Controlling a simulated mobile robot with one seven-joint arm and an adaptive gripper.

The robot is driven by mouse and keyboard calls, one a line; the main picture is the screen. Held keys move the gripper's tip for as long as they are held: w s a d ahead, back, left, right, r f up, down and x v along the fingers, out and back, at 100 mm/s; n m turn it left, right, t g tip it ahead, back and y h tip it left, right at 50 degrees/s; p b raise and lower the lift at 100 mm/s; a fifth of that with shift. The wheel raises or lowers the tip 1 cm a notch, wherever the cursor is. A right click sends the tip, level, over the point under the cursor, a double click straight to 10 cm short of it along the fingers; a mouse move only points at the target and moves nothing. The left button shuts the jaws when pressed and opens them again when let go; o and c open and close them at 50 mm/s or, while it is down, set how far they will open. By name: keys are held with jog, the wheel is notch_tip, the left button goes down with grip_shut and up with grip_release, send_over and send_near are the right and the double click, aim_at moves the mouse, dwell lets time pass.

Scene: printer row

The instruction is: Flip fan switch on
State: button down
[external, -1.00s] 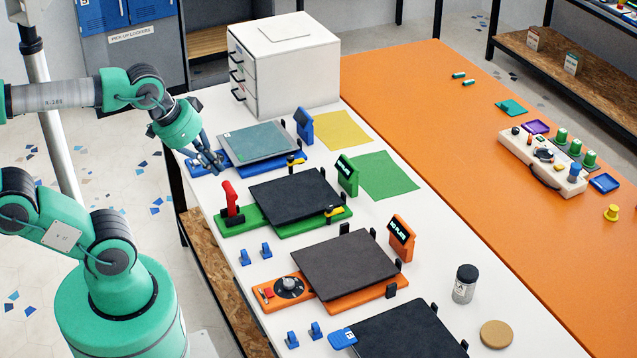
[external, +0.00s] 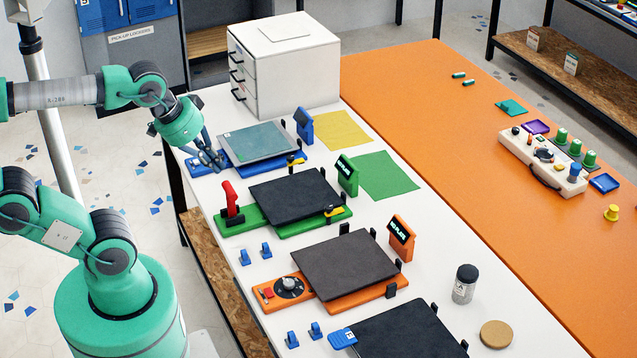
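My gripper (external: 212,162) points down at the left end of the blue printer base (external: 270,165), at the far end of the white table. The gripper's fingers cover much of the small control panel there, so any switch on it is hidden. I cannot tell whether the fingers touch the panel or how far apart they are. No label for a fan can be read. A red lever (external: 231,198) stands upright on the green printer base (external: 255,222). The orange printer base (external: 345,300) has a small red switch (external: 267,293) and a black dial (external: 290,286).
A white drawer cabinet (external: 290,75) stands behind the blue printer. Dark plates (external: 295,197) cover the nearer bases. Small blue clips (external: 255,253) lie on the white table's left side. A lidded jar (external: 464,285) and a tan disc (external: 496,334) stand at the right.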

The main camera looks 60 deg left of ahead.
jog(key=w+a+f+n+g+p, duration=0.1)
jog(key=w+a+n+p, duration=0.1)
jog(key=w+a+n, duration=0.55)
jog(key=w+a+n+g+p, duration=0.15)
jog(key=a+n, duration=0.35)
jog(key=a, duration=0.5)
jog(key=w+a+f+n+g+p, duration=0.1)
jog(key=w+a+n+g, duration=0.1)
jog(key=w+a+n, duration=0.6)
jog(key=n+g+h+p, duration=0.15)
jog(key=n+p, duration=0.25)
jog(key=n, duration=1.1)
send_over(196, 162)
jog(key=a, duration=0.3)
notch_tip(196, 162, down, 17)
jog(key=shift+s+h, duration=0.1)
jog(key=shift+h, duration=0.15)
jog(key=f+b, duration=0.1)
jog(key=f, duration=0.3)
jog(key=d+f+b, duration=0.1)
jog(key=f, duration=0.4)
jog(key=d+f+b, duration=0.1)
jog(key=f, duration=0.3)
jog(key=shift+d+f, duration=0.25)
jog(key=shift+f, duration=0.15)
